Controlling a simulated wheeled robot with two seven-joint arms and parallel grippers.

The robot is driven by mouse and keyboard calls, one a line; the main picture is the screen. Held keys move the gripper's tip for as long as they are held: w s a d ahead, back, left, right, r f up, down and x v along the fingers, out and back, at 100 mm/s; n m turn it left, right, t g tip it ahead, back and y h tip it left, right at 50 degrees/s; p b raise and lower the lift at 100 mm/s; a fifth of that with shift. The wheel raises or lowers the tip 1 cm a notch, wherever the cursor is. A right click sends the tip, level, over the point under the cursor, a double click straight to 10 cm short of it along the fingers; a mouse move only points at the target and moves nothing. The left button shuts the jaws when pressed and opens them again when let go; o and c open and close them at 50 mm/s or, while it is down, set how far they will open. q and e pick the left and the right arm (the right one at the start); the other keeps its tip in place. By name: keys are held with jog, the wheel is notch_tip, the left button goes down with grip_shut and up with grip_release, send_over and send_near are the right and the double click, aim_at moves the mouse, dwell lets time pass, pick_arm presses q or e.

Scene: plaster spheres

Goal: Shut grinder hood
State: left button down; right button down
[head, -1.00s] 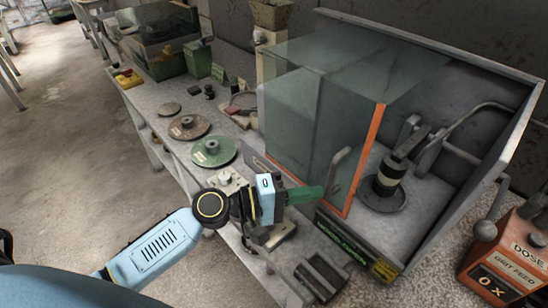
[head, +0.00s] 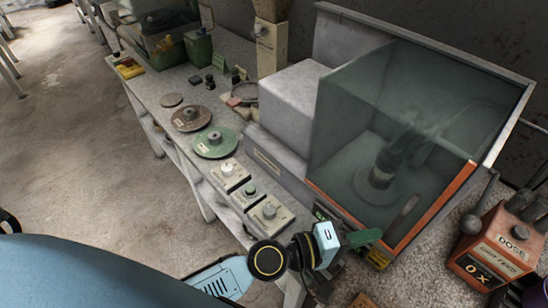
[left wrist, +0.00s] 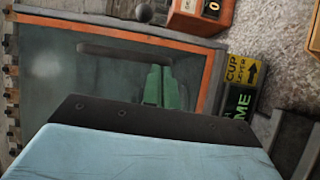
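The grinder hood (head: 385,115) is a clear, greenish glass cover with an orange edge strip. It stands over the grinder (head: 382,165), which shows through the glass. Its orange edge lies close to the right side of the grey housing; I cannot tell if any gap is left. A grey handle (head: 408,207) sits on the hood's front pane and also shows as a dark bar in the left wrist view (left wrist: 140,54). My left gripper (head: 372,236) is at the front pane, below and left of the handle. Its green fingers look closed together and empty; contact with the glass is unclear.
A red grit feed box (head: 497,245) with a lever stands right of the housing. Knob boxes (head: 270,213), a green disc (head: 215,142) and a brown disc (head: 190,118) lie along the bench to the left. A yellow and green label (left wrist: 240,72) is on the housing front.

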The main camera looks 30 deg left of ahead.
pick_arm(q)
jog(key=shift+s, duration=0.1)
jog(key=w+a+b+v, duration=0.1)
jog(key=b+v, duration=0.4)
jog(key=v, duration=0.7)
jog(key=shift+w+a+b, duration=0.35)
jog(key=shift+w+a, duration=0.05)
jog(key=shift+a, duration=0.3)
jog(key=shift+r, duration=0.15)
